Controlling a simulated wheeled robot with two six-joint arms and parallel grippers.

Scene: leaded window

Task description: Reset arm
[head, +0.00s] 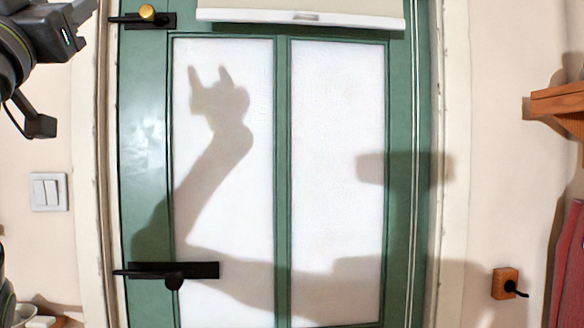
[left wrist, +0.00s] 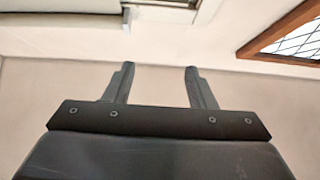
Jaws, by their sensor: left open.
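My left arm (head: 40,50) comes in at the top left of the head view; its fingertips are not visible there. In the left wrist view my left gripper (left wrist: 160,85) is open, with two dark fingers well apart and nothing between them. Pale wall lies behind the fingers. A green-framed window (head: 281,180) with two white panes fills the middle of the head view and is closed. A shadow of an arm with an open gripper falls on its panes. My right gripper is in neither view.
Black handles sit at the upper left (head: 143,19) and lower left (head: 170,271) of the green frame. A blind (head: 300,12) hangs above. A wooden shelf (head: 558,103), red cloth (head: 570,265) and wooden hook block (head: 506,283) are right. A light switch (head: 48,190) is left.

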